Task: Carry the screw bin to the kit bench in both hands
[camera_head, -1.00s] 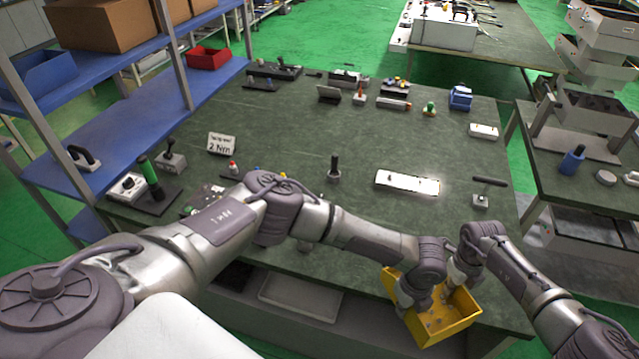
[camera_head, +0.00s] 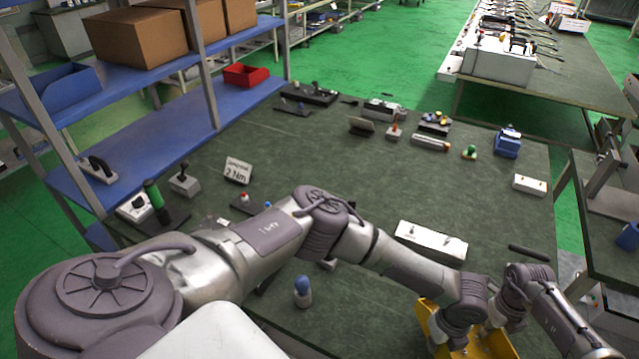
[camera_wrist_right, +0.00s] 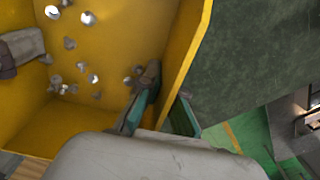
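The yellow screw bin (camera_head: 498,345) is at the bottom right of the head view, partly hidden by my arms and cut by the frame edge. In the right wrist view its inside (camera_wrist_right: 105,45) shows, with several loose screws on the floor. My right gripper (camera_wrist_right: 166,104) has one finger inside and one outside a bin wall, shut on it. My left gripper (camera_head: 456,346) is at the bin's left side; part of it shows inside the bin in the wrist view (camera_wrist_right: 22,48). Its fingertips are mostly hidden. Which surface is the kit bench is not marked.
A dark green workbench (camera_head: 340,190) with switches, tools and a white box (camera_head: 431,241) fills the middle. A blue shelf rack (camera_head: 140,150) stands left. Another bench (camera_head: 570,90) is at back right, and a table (camera_head: 590,190) at the right edge. Green floor lies between.

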